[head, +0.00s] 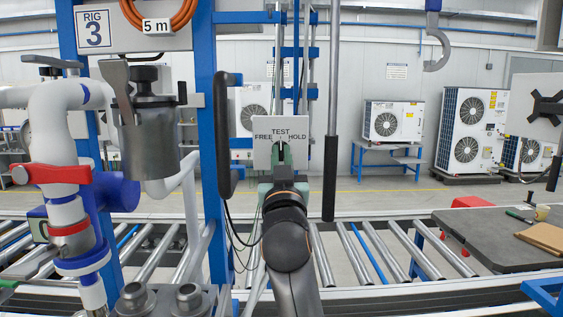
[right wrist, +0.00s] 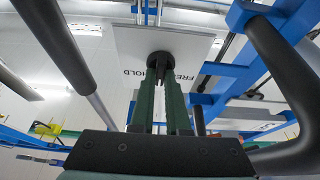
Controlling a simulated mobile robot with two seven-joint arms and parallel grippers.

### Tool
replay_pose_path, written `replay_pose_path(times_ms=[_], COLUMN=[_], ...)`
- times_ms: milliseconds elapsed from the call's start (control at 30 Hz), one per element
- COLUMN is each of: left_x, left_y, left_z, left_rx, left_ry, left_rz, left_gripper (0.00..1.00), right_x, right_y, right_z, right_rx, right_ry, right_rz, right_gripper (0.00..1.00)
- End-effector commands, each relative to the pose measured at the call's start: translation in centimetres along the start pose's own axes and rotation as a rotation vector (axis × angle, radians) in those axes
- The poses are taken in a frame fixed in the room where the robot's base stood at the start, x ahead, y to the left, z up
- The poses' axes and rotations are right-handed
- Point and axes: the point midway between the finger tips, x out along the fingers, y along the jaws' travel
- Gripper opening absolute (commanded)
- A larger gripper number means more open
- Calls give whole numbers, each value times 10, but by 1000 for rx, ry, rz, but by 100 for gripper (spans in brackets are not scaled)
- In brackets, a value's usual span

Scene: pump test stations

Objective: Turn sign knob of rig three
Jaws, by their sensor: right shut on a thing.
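The white sign plate (head: 263,152) of rig three is lettered FREE, TEST and HOLD, and hangs between vertical bars in the middle of the head view. My right gripper (head: 283,156) reaches up to it from below, in front of the plate's lower middle, and covers the knob in the head view. In the right wrist view the plate (right wrist: 195,47) shows upside down. Its dark round knob (right wrist: 160,63) sits at the tips of the green fingers of my right gripper (right wrist: 160,88), which are shut on it. The knob's exact pointing is hard to tell. My left gripper is out of view.
A dark upright handle (head: 228,135) stands left of my gripper and a black-sleeved bar (head: 330,178) hangs close on its right. The RIG 3 board (head: 135,28), a grey pump (head: 152,135) and white pipes are at left. A roller conveyor (head: 372,255) runs behind.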

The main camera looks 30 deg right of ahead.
Motion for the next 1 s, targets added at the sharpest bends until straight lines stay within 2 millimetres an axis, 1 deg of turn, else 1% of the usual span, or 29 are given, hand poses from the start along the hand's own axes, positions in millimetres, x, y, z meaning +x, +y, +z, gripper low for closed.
replay_pose_path(times_ms=[433,467,700,1000], left_x=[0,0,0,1], left_y=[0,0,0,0], left_z=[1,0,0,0], left_rx=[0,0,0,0], left_ry=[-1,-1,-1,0], left_rz=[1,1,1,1], left_gripper=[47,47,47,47], right_x=[0,0,0,0], right_y=[0,0,0,0], right_z=[-2,-2,-1,0], right_rx=[10,10,10,9], right_ry=[4,4,2,1], right_rz=[5,5,5,4], right_gripper=[0,16,43,44])
